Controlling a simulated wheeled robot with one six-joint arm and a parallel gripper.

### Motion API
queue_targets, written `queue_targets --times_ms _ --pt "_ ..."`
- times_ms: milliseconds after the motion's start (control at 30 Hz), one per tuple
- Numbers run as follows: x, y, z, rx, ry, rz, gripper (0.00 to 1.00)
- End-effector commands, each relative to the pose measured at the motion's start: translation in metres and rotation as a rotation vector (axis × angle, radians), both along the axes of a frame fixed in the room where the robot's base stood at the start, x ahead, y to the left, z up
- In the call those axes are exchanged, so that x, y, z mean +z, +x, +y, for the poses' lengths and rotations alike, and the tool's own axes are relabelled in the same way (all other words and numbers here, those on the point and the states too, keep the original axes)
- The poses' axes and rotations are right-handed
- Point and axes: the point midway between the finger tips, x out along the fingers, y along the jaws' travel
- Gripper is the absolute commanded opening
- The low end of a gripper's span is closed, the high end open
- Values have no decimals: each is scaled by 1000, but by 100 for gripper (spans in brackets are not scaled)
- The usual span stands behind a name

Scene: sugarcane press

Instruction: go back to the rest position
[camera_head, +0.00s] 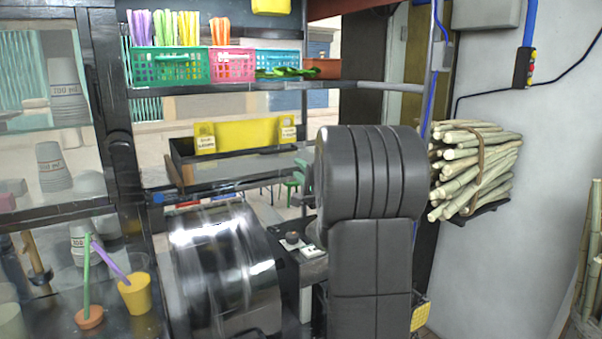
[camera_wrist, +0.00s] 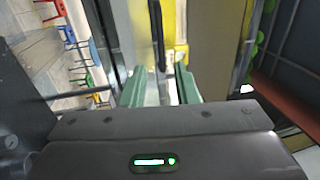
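My gripper shows in the wrist view (camera_wrist: 160,88) with its two green fingers apart and nothing between them. In the head view my dark arm stands upright right of centre and hides most of the gripper; only a bit of green shows at the arm's left edge. The gripper is raised near the stall's counter opening, close to the yellow tray (camera_head: 248,136). No held object is visible.
A shiny metal press drum (camera_head: 225,270) stands left of my arm. Bundled sugarcane (camera_head: 470,165) rests on a wall rack at right. A shelf (camera_head: 220,88) with colored baskets is above. A yellow cup (camera_head: 134,294) with a straw stands at lower left.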

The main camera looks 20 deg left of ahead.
Motion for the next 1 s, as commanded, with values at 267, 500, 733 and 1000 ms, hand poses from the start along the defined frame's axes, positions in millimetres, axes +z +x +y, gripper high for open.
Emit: queue_targets --times_ms 267,500,733,1000 --pt "1 2 3 0 0 0 27" --pt "7 23 26 1 1 1 27" --pt "16 53 60 2 0 0 27" --pt "24 82 92 1 1 1 27"
